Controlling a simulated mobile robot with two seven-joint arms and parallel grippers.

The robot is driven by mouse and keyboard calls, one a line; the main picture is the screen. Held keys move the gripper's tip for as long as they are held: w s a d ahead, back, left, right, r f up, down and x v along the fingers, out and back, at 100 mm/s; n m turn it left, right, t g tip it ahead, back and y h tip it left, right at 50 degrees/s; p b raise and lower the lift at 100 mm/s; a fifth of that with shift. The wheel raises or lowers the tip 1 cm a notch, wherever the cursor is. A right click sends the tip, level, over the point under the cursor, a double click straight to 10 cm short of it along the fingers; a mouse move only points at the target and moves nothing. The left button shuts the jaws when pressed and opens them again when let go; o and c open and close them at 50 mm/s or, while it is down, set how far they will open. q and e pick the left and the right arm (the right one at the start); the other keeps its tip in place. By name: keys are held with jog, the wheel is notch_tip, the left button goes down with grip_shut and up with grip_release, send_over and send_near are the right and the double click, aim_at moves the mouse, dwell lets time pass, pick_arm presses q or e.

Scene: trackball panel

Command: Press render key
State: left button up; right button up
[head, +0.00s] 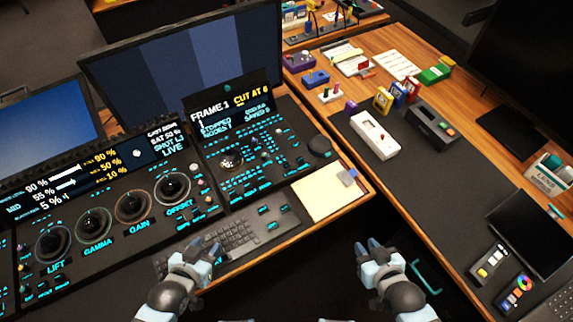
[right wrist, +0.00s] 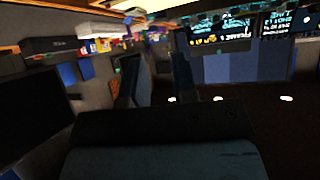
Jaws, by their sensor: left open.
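A black keyboard (head: 232,232) lies on the near edge of the left desk. It has grey keys and several larger cyan-lettered keys (head: 268,211) on its right part. Their lettering is too small to read, so I cannot tell which is the render key. My left gripper (head: 204,249) is open and empty, over the keyboard's near left part, hiding some of it. My right gripper (head: 374,246) is off the desk, right of the keyboard, over the dark gap. In the right wrist view its two fingers (right wrist: 154,80) stand apart with nothing between them.
A grading panel (head: 125,215) with dials stands left of a control panel (head: 245,155) with a small screen and trackball. A notepad (head: 325,190) lies right of the keyboard. The right desk (head: 425,190) holds several boxes and a tablet. A dark gap separates the desks.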

grip_shut()
dwell(1.4)
